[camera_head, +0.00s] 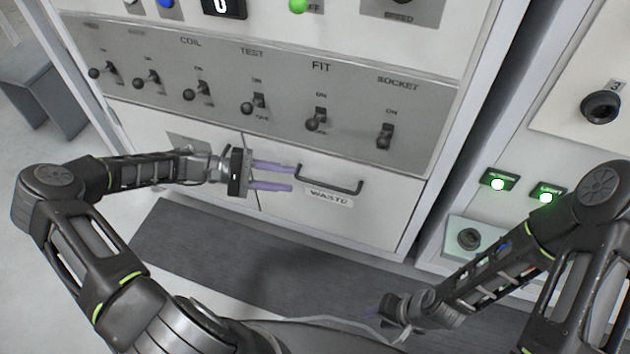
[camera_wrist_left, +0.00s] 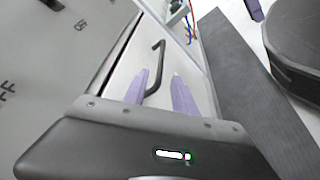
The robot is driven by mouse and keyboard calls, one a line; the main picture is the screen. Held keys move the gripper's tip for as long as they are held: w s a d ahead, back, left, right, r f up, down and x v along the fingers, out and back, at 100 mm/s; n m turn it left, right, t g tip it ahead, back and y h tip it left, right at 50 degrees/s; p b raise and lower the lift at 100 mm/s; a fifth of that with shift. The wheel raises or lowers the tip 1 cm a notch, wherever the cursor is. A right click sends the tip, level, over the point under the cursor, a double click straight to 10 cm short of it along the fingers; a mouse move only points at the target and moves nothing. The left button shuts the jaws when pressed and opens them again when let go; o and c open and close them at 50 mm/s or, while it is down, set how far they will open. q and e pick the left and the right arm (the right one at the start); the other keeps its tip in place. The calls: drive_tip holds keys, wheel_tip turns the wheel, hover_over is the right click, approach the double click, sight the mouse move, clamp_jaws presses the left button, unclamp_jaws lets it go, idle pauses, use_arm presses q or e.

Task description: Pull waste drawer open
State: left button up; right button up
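The waste drawer (camera_head: 395,206) is a white front labelled WASTE, low on the white cabinet, and looks closed. Its dark bar handle (camera_head: 330,188) runs across the upper part of the front. My left gripper (camera_head: 292,179) has its two purple fingers apart, pointing right at the handle's left end. In the left wrist view the handle (camera_wrist_left: 158,65) shows ahead of the fingers (camera_wrist_left: 163,88), its near end between or just beyond them; contact cannot be told. My right gripper (camera_head: 372,314) hangs low at the lower right, away from the drawer, its fingers small and partly hidden.
Above the drawer is a grey panel (camera_head: 210,65) with several toggle switches. A second cabinet with green lit buttons (camera_head: 497,184) and a dark knob (camera_head: 600,107) stands at the right. A dark mat (camera_head: 220,245) covers the floor before the drawer.

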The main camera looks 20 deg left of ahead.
sight(307, 182)
use_arm(q)
drive_tip(key=b+x, duration=0.1)
drive_tip(key=x, duration=0.6)
drive_tip(key=shift+d+f, duration=0.1)
drive_tip(key=shift+d, duration=0.25)
clamp_jaws()
idle(1.1)
